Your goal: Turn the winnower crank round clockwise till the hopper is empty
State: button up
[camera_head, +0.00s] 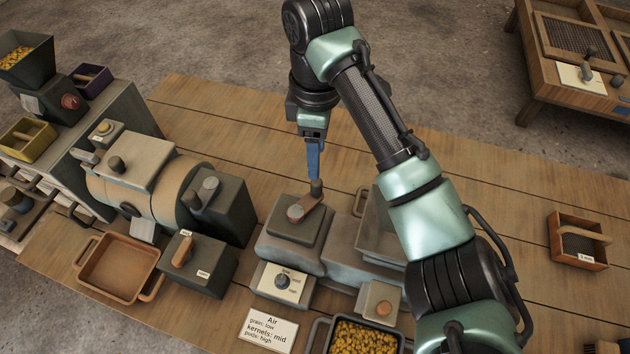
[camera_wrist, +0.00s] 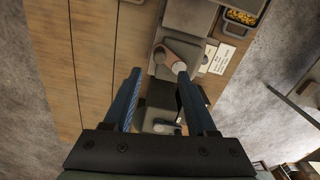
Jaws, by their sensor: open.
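The winnower (camera_head: 290,250) is a grey machine on the wooden bench. On its top is an orange-brown crank arm (camera_head: 298,210) with a dark upright knob (camera_head: 316,188); the crank also shows in the wrist view (camera_wrist: 182,50). My gripper (camera_head: 313,174) points down just above the knob, open with blue fingers.
An air dial (camera_head: 283,282) and a card (camera_head: 268,328) are in front. A bin of yellow pieces (camera_head: 364,338) stands at the front. A drum machine (camera_head: 140,185), small box (camera_head: 198,265) and empty tray (camera_head: 118,267) are left. Bare bench lies behind.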

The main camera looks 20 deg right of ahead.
aim_at(316, 182)
notch_tip(316, 182, down, 9)
jog(key=shift+r+b, duration=0.1)
jog(key=shift+b, duration=0.2)
grip_shut()
dwell(0.3)
